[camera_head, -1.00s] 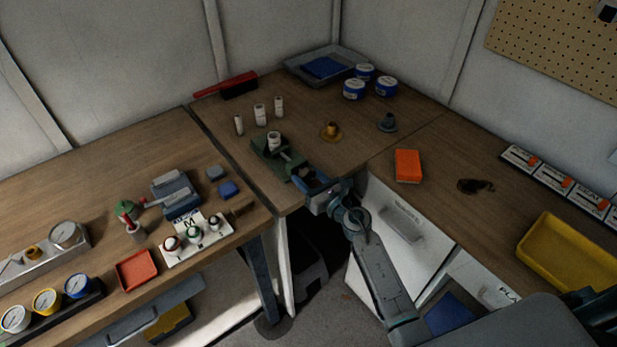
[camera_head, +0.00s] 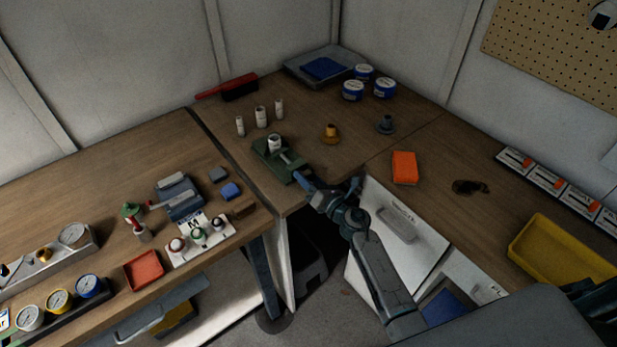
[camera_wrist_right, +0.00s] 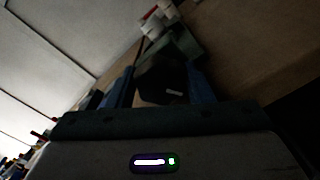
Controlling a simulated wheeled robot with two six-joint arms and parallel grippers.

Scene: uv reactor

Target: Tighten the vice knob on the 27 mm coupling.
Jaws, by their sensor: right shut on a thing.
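The green vice (camera_head: 268,160) stands near the front corner of the middle bench, with a white coupling (camera_head: 274,141) upright in it. No size marking on the coupling is legible. My right gripper (camera_head: 304,178) is at the front end of the vice, low over the bench edge. In the right wrist view its blue fingers stand either side of a dark block-like knob (camera_wrist_right: 161,80) and are shut on it. The vice (camera_wrist_right: 182,42) and the white coupling (camera_wrist_right: 152,27) show beyond the knob. The fingers largely hide the knob in the head view. My left gripper is out of view.
Three white cylinders (camera_head: 261,117) stand behind the vice. A brass fitting (camera_head: 331,133) and a grey fitting (camera_head: 386,125) stand to its right. An orange block (camera_head: 404,167) lies further right. The left bench holds gauges (camera_head: 58,300) and a red tray (camera_head: 144,270).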

